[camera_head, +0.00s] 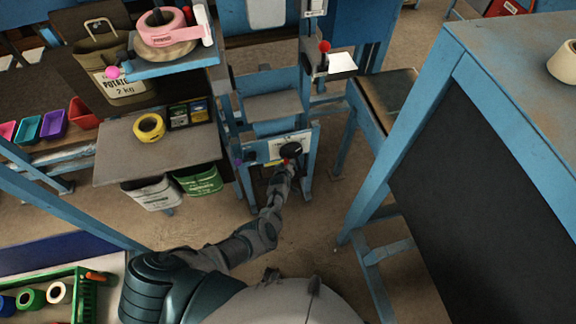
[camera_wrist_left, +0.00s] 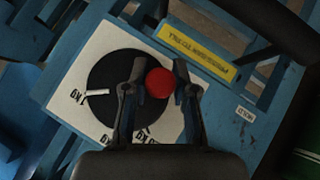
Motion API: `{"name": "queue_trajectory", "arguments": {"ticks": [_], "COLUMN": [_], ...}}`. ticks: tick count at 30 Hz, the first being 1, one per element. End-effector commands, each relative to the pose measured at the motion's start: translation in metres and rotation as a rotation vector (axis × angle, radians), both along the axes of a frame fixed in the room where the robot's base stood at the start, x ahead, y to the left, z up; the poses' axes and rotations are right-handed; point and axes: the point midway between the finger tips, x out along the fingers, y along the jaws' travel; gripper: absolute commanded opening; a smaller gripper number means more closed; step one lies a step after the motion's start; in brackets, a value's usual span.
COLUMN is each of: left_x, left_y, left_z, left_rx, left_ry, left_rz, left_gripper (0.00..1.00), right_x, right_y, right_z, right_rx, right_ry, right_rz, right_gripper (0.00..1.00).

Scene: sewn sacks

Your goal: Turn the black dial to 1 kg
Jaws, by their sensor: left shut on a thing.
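The black dial (camera_head: 291,149) sits on a white plate on the front of a blue stand in the head view. In the left wrist view the dial (camera_wrist_left: 108,82) has a short white mark on its left, beside a small label ending in KG that seems to read 1 KG. Other KG labels on the white plate (camera_wrist_left: 70,113) are partly hidden by my fingers. My left gripper (camera_wrist_left: 160,85) is at the dial's right edge, with a red ball knob (camera_wrist_left: 159,83) between its fingers, shut on it. My right gripper is not in view.
A yellow label strip (camera_wrist_left: 197,53) is beside the plate. A grey-topped table (camera_head: 125,165) with a yellow tape roll (camera_head: 149,127) stands to the left, green and white sacks below it. A large blue-framed black panel (camera_head: 470,200) stands right. The floor before the stand is clear.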

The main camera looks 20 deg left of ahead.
Motion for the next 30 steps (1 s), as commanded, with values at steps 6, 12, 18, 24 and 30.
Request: {"name": "queue_trajectory", "arguments": {"ticks": [6,12,18,24,30], "left_x": [-0.001,0.0,0.0,-0.001,-0.012], "left_y": [0.001,0.002,0.001,0.001,0.002], "left_z": [-0.001,0.0,0.001,0.001,0.006], "left_rx": [0.0,0.001,0.001,0.002,0.008], "left_ry": [0.001,0.0,-0.001,-0.001,0.002], "left_rz": [0.002,0.003,0.002,0.002,0.005], "left_gripper": [0.0,0.44,0.53,0.53,0.53], "right_x": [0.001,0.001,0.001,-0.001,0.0], "right_y": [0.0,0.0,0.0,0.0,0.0], "right_z": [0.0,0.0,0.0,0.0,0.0], "right_rx": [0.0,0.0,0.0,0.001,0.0], "right_ry": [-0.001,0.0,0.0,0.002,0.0], "right_rz": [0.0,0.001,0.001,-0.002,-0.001], "right_gripper": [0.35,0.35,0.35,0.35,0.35]}}
